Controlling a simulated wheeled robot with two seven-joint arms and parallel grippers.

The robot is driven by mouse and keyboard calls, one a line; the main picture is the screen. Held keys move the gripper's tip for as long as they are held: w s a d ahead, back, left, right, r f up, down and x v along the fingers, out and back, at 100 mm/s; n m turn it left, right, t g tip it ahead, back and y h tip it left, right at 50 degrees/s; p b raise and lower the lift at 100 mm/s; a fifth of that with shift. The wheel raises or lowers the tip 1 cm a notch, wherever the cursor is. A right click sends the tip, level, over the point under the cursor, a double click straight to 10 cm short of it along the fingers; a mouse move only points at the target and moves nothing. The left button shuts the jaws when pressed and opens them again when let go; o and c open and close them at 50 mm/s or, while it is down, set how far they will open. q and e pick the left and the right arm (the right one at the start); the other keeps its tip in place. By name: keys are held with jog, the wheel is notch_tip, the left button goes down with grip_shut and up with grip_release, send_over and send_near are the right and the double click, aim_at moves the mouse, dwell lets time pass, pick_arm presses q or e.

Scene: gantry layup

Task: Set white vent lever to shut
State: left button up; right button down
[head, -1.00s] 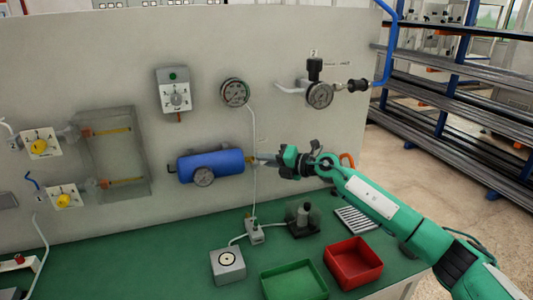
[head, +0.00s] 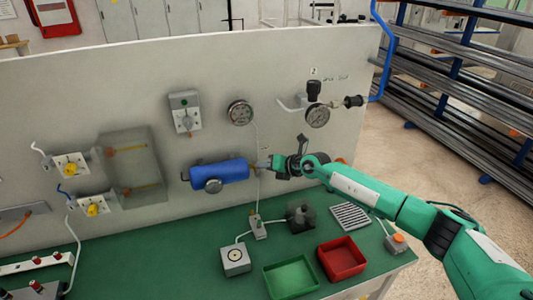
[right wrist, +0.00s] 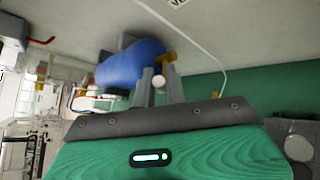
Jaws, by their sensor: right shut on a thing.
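A blue cylindrical tank (head: 220,172) is mounted on the grey panel, with a brass fitting at its right end. The right wrist view also shows the tank (right wrist: 128,62) and the brass fitting (right wrist: 167,58). My right gripper (head: 266,164) is at that fitting, its fingers pointing left towards the tank. In the right wrist view its two fingers (right wrist: 158,86) are closed on a small white piece, the white vent lever (right wrist: 158,82). Most of the lever is hidden between the fingers, so its angle cannot be told. My left gripper is not in view.
A round gauge (head: 240,112) and a gauge with a black knob (head: 317,115) are on the panel above. A thin white tube runs down close to my gripper. On the green bench (head: 150,262) stand a green tray (head: 291,276) and a red tray (head: 342,259).

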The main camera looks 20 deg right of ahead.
jog(key=shift+a+r+n+h+p, duration=0.45)
jog(key=shift+h+p, duration=0.35)
jog(key=shift+p, duration=1.5)
jog(key=shift+a+n+g+h+p, duration=0.15)
jog(key=shift+n+g+h+p, duration=0.2)
jog(key=shift+p, duration=0.3)
jog(key=shift+a+f+h, duration=0.1)
jog(key=shift+a+h, duration=0.05)
jog(key=shift+h, duration=0.4)
jog(key=shift+a+n+h+b, duration=0.4)
jog(key=shift+n+h, duration=0.3)
jog(key=shift+h, duration=0.1)
jog(key=c, duration=1.5)
grip_release()
jog(key=shift+o, duration=0.3)
